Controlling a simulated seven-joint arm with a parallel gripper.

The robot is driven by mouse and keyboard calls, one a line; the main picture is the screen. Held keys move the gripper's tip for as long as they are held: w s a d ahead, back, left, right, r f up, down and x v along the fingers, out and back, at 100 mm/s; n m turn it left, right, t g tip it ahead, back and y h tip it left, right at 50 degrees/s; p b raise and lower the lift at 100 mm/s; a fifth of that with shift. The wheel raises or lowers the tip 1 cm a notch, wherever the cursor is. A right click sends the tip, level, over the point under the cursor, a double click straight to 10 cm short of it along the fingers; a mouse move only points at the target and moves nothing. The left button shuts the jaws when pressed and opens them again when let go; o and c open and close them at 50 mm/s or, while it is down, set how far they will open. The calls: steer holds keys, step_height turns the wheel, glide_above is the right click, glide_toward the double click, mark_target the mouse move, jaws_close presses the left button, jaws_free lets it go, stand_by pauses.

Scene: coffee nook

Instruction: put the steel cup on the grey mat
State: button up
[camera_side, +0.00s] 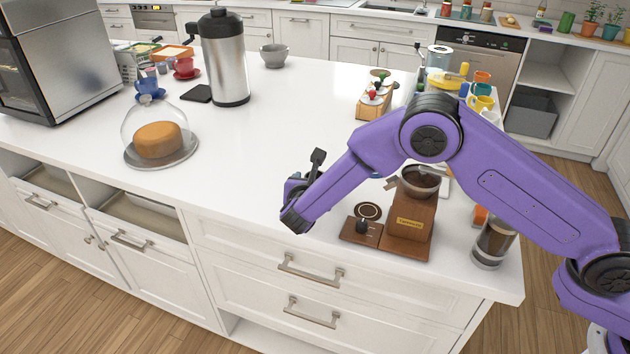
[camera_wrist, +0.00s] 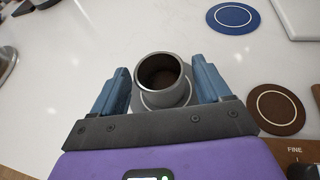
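The steel cup (camera_wrist: 162,80) stands upright with its dark open mouth showing between my fingers in the wrist view. Below it shows a grey disc with a pale ring, which looks like the grey mat (camera_wrist: 140,109). Whether the cup rests on it or hangs just above it, I cannot tell. My gripper (camera_wrist: 160,78) has one blue finger on each side of the cup, very close to its wall; contact is unclear. In the side view my gripper (camera_side: 293,203) is low over the counter's front part, and the cup and grey mat are hidden there.
A brown round mat (camera_wrist: 275,108) and a blue round mat (camera_wrist: 233,18) lie to the right. A wooden coffee grinder (camera_side: 408,222) stands right of my gripper. A glass-domed cake (camera_side: 157,140) and a big steel flask (camera_side: 225,60) stand left. The counter between is clear.

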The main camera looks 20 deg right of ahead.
steer(key=shift+r, duration=0.1)
steer(key=shift+s+a+r, duration=0.15)
steer(key=shift+s, duration=0.05)
steer(key=v, duration=1.1)
steer(key=shift+s+a, duration=0.15)
steer(key=shift+s, duration=0.1)
steer(key=shift+r, duration=0.1)
steer(key=s+d+r+m+g+y, duration=0.3)
steer(key=s+d+r+m+y, duration=0.1)
steer(key=s+d+m, duration=0.4)
steer(key=s+d+r+m+g+y, duration=0.3)
steer(key=s+d+r+m+g, duration=0.15)
steer(key=s+d, duration=0.4)
steer(key=s+d+f+m+g, duration=0.1)
steer(key=s+d+m, duration=0.1)
steer(key=s+d, duration=0.3)
steer(key=s+d+f+m+g, duration=0.2)
steer(key=s+d, duration=0.4)
steer(key=s, duration=0.5)
steer(key=shift+y, duration=0.3)
